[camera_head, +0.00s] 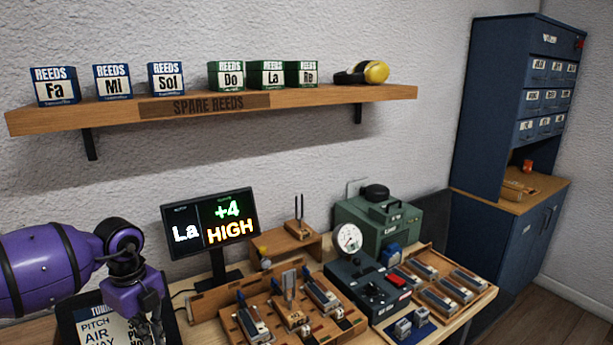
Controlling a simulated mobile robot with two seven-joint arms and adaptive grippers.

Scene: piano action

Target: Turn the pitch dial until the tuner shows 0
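The tuner screen (210,222) stands at the back of the bench and reads "La", "+4" and "HIGH". I cannot tell for sure which part is the pitch dial; a black control box (350,274) on the bench carries small dark controls and a red part. My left gripper (152,326) hangs at the bottom left, in front of and below the tuner, apart from the control box. Its dark fingers are small and partly cut off by the frame's edge, so its opening is unclear. My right gripper is not in view.
A wooden rack (290,318) with several reed blocks fills the front middle. A round white gauge (348,239) and a green machine (380,222) stand behind the control box. A wooden tray (478,296) lies right. A printed board (92,318) is beside my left gripper.

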